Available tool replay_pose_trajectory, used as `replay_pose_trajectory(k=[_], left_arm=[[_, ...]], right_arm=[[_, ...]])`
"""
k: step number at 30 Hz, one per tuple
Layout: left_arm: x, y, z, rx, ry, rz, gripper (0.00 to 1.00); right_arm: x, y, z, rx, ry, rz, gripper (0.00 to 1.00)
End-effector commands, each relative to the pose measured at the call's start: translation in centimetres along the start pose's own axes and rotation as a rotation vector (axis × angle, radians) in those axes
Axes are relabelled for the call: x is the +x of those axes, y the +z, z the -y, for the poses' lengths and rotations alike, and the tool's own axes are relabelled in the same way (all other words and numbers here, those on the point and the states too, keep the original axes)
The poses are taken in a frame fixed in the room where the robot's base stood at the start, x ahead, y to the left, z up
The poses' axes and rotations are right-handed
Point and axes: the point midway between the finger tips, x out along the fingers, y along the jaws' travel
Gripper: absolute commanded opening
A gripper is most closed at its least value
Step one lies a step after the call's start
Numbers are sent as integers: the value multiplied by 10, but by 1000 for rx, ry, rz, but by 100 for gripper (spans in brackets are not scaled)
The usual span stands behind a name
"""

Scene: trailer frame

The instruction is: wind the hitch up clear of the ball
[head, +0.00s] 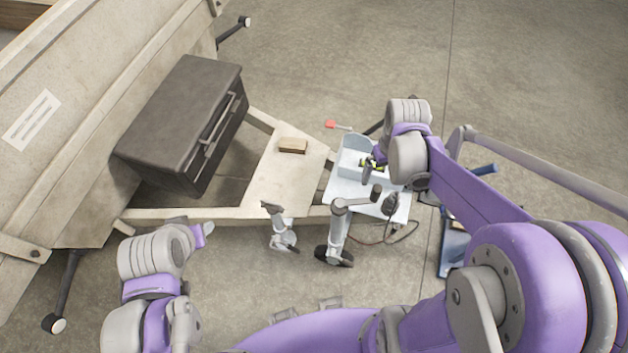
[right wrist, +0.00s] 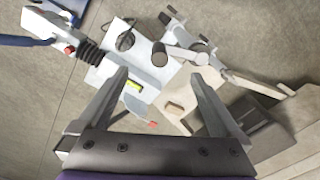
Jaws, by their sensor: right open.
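The jack (head: 338,232) is a grey upright tube with a dark wheel at its foot, beside the trailer tongue. Its crank arm ends in a dark knob (head: 376,191), which also shows in the right wrist view (right wrist: 158,53). The hitch (right wrist: 45,30) is at the upper left of the right wrist view, with a black bellows behind it; in the head view my right arm covers much of it. I cannot make out the ball. My right gripper (right wrist: 158,77) is open and empty, with the knob seen between and beyond its fingertips. My left gripper (head: 206,230) is left of the jack; its jaws are unclear.
A pale plate (head: 345,190) carries a yellow-green level vial (right wrist: 134,86) and a red-tipped lever (head: 331,124). A wooden block (head: 293,146) lies on the tongue. A dark box (head: 185,115) stands against the trailer body. A smaller grey prop (head: 282,238) stands left of the jack.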

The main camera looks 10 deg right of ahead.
Motion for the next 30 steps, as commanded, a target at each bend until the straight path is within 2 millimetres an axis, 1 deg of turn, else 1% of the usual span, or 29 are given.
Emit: replay_pose_trajectory(k=[1, 3, 23, 25, 29, 30], left_arm=[[6, 8, 0, 0, 0, 8, 50], [11, 14, 0, 0, 0, 13, 50], [57, 62, 0, 0, 0, 50, 50], [53, 58, 0, 0, 0, 48, 50], [52, 58, 0, 0, 0, 48, 50], [52, 58, 0, 0, 0, 48, 50]], right_arm=[[11, 2, 0, 0, 0, 4, 100], [19, 2, 0, 0, 0, 4, 100], [99, 3, -2, 0, 0, 1, 100], [93, 2, -2, 0, 0, 0, 87], [92, 2, -2, 0, 0, -1, 64], [92, 2, -2, 0, 0, 0, 57]])
